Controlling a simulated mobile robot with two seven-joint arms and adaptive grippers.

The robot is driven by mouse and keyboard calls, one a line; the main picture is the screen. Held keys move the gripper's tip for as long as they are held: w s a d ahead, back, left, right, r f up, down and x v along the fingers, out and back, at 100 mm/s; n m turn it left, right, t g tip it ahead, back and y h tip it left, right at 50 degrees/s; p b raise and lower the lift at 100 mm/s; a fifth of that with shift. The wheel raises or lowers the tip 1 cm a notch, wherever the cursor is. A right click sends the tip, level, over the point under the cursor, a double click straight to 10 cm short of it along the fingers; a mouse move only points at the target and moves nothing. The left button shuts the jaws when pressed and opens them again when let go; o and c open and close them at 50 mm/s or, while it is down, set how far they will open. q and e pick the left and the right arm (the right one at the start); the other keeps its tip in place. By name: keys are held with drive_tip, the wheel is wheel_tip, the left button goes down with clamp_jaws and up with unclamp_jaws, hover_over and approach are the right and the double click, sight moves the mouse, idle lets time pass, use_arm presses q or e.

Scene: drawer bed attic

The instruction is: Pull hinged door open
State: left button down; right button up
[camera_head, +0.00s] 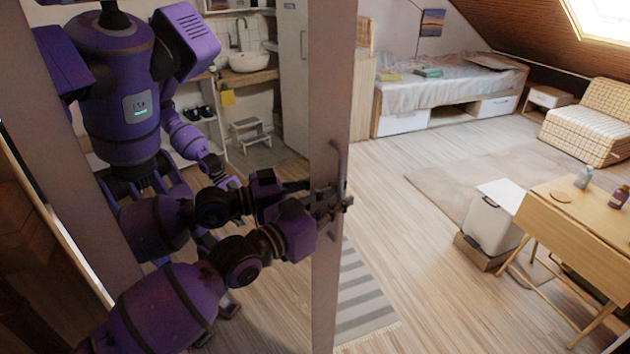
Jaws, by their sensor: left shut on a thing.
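The hinged door (331,90) stands upright in the middle of the view, with a pale vertical frame strip along its right side. A mirror-like panel left of the strip shows a reflection of my own purple body. The slim vertical door handle (337,160) is on the strip. My left arm comes in from the lower left, and my left gripper (328,203) is shut on the lower part of the handle. The fingers are small and dark, so the exact grip is hard to see. My right gripper is not in view, apart from possible parts in the reflection.
A striped rug (362,300) lies right of the door. A white bin (492,218) stands beside a wooden table (575,215) at the right. A bed (445,90) with drawers and a checked armchair (592,125) are farther back. The wooden floor between is mostly clear.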

use_arm(q)
drive_tip(key=shift+m+g+h, duration=0.6)
drive_tip(key=shift+m+g, duration=0.1)
drive_tip(key=shift+g, duration=0.2)
drive_tip(key=shift+s+d, duration=0.25)
drive_tip(key=shift+s, duration=0.55)
drive_tip(key=shift+s+d, duration=0.3)
drive_tip(key=shift+s, duration=0.55)
drive_tip(key=shift+s+d, duration=0.25)
drive_tip(key=shift+s, duration=0.55)
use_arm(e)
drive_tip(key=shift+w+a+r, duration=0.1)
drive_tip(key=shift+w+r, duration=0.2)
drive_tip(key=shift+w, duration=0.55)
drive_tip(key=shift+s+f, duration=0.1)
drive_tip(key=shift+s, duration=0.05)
use_arm(q)
drive_tip(key=c, duration=2.1)
unclamp_jaws()
drive_tip(key=v, duration=0.7)
drive_tip(key=shift+s+a, duration=0.15)
drive_tip(key=shift+a, duration=0.1)
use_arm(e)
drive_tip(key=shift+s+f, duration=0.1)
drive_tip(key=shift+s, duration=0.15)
